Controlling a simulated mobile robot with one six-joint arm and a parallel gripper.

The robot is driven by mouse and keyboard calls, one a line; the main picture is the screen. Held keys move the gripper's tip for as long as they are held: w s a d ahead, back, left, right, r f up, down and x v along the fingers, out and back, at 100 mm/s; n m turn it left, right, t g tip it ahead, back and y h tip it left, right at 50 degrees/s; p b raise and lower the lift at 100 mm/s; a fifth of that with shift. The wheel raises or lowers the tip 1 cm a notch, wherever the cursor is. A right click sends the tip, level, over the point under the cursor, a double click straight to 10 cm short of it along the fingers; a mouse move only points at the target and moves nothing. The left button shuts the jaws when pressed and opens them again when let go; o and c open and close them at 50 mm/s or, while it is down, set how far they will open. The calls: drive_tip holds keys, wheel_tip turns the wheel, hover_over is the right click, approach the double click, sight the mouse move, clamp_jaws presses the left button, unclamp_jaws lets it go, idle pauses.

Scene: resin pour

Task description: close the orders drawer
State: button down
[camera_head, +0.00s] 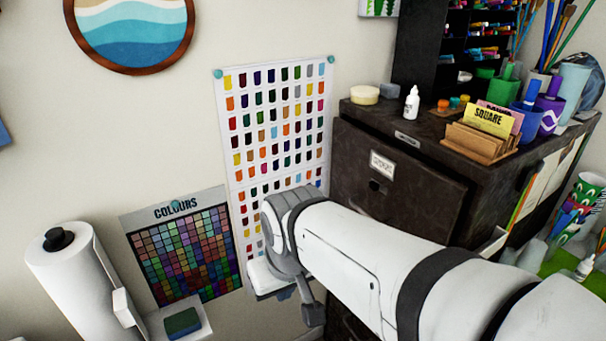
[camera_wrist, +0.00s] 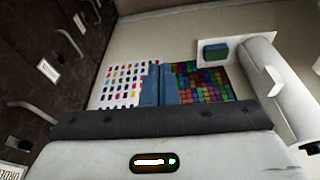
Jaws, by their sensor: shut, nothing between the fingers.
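The dark cabinet (camera_head: 400,185) stands at the right in the head view. Its upper drawer front has a label too small to read surely and looks flush. My white arm covers most of the cabinet below it. In the wrist view, a label beginning "ORDE" (camera_wrist: 14,170) shows at the lower left corner, on the orders drawer front, mostly cut off. How far that drawer stands out cannot be told. My gripper (camera_wrist: 158,83) is shut and empty, its blue fingers together, right of the drawer fronts. In the head view its end is largely hidden by my wrist.
Metal handles (camera_wrist: 32,108) stick out from the drawer fronts. A colour chart (camera_head: 185,245), a swatch sheet (camera_head: 280,130) and a paper roll (camera_head: 75,280) are on the wall. Bottles, cups and a wooden card holder (camera_head: 480,142) stand on the cabinet top.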

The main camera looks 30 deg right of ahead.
drive_tip(key=n+g+h+p, duration=0.2)
drive_tip(key=n+h, duration=1.6)
drive_tip(key=n, duration=0.1)
approach(367, 194)
drive_tip(key=d+p, duration=0.4)
drive_tip(key=d, duration=0.1)
drive_tip(key=shift+w+d, duration=0.15)
drive_tip(key=shift+d, duration=0.25)
drive_tip(key=shift+w+d, duration=0.1)
drive_tip(key=shift+d, duration=0.45)
